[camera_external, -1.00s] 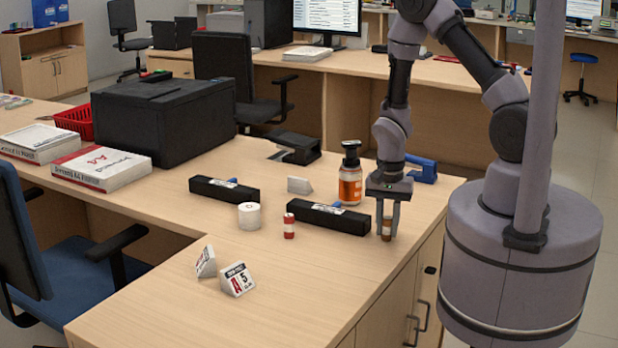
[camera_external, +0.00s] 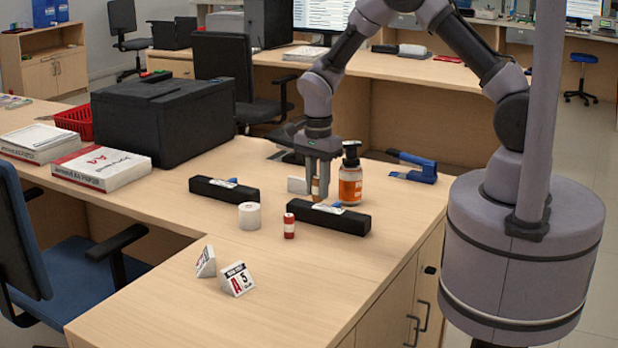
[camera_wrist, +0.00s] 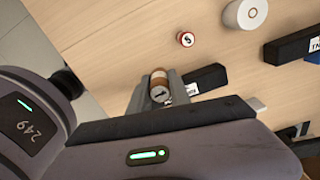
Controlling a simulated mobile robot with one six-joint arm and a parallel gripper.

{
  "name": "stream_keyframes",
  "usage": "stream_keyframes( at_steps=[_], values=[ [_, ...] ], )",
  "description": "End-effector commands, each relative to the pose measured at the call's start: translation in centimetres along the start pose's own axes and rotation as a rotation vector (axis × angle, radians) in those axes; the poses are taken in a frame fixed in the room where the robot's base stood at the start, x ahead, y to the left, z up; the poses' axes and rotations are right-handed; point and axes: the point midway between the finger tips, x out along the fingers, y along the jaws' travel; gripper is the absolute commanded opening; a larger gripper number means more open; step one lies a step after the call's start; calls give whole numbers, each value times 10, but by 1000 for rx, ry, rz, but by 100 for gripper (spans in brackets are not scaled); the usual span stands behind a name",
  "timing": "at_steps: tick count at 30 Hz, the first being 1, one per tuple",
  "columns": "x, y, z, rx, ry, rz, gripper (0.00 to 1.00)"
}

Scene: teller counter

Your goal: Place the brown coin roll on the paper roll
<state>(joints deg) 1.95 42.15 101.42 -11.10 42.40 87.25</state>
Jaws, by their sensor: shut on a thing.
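The brown coin roll (camera_wrist: 159,82) is held between the fingers of my gripper (camera_wrist: 156,95), its end facing the wrist camera. In the external view my gripper (camera_external: 318,190) is above and behind the right black box, with the brown roll (camera_external: 316,187) partly hidden between its fingers. The white paper roll (camera_external: 249,215) stands upright on the counter, left of and nearer the camera than my gripper. It also shows at the top of the wrist view (camera_wrist: 244,14), apart from the held roll.
A red-and-white coin roll (camera_external: 289,226) stands right of the paper roll. Two long black boxes, left (camera_external: 224,190) and right (camera_external: 328,218), lie nearby. An orange pump bottle (camera_external: 350,180) stands right of my gripper. Triangular signs (camera_external: 237,280) stand at the front.

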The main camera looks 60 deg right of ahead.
Motion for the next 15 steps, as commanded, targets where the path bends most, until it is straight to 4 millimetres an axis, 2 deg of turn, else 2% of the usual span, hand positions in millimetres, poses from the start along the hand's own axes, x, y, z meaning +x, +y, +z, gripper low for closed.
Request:
stream_keyframes(
  at_steps=[1,3,5,7,15],
  values=[
    [0,-10,12,29,-1,-2,0],
    [-2,-18,23,66,-1,-1,0],
    [-2,-27,29,81,-1,-2,0],
    [0,-44,33,89,-2,-3,0],
    [11,-130,49,88,-1,-1,0]
  ],
)
